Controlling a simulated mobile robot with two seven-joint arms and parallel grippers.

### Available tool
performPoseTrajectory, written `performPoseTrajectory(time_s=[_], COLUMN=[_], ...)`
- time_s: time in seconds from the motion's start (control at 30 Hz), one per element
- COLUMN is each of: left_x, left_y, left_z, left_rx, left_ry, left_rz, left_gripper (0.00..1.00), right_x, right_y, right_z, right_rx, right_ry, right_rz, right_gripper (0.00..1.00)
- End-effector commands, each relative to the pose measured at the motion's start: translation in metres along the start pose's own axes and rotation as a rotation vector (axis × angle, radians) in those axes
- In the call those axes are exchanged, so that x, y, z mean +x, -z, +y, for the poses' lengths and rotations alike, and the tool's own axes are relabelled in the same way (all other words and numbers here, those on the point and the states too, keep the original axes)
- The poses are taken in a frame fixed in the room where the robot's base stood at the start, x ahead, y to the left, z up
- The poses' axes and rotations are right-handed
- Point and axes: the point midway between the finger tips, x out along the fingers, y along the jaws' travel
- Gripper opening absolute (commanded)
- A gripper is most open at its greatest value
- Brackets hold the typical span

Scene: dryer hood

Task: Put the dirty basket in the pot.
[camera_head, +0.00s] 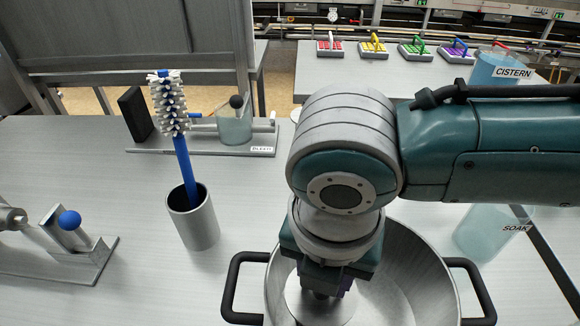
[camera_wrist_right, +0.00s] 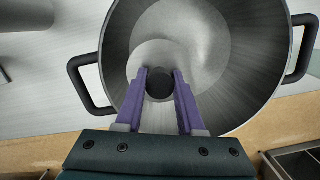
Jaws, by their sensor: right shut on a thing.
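The steel pot (camera_head: 420,270) with black side handles stands at the front of the table, and it also shows in the wrist view (camera_wrist_right: 240,70). My right gripper (camera_wrist_right: 160,85) points down over the pot. Its purple fingers are shut on a dark round knob (camera_wrist_right: 159,88). A pale round piece (camera_wrist_right: 150,52) shows just beyond the knob, over or in the pot; in the head view it is partly hidden by the gripper (camera_head: 325,285). I cannot tell whether it touches the pot floor. No basket can be made out for sure. My left gripper is not in view.
A blue-handled brush stands in a grey cup (camera_head: 194,225) left of the pot. A stand with a blue ball (camera_head: 69,220) is at far left. A SOAK container (camera_head: 490,235) is at right. Several coloured-handled racks (camera_head: 373,47) and a CISTERN tank (camera_head: 492,70) are farther back.

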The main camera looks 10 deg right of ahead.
Motion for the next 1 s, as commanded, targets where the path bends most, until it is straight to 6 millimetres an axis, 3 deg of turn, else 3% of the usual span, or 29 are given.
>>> performPoseTrajectory(time_s=[0.53,0.57,0.87,1.0], left_x=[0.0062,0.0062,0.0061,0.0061], left_y=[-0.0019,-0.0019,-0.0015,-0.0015], left_z=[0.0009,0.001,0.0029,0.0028], left_rx=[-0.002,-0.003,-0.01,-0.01], left_ry=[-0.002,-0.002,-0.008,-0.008], left_rz=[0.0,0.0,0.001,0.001], left_gripper=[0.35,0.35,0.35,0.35], right_x=[0.0088,0.0087,0.0088,0.0088], right_y=[0.0011,0.0011,0.001,0.001], right_z=[0.0003,0.0002,0.0001,0.0], right_rx=[0.0,0.0,0.0,0.0], right_ry=[-0.001,-0.001,0.0,0.0], right_rz=[0.0,0.0,0.0,0.0], right_gripper=[0.0,0.39,0.72,0.73])
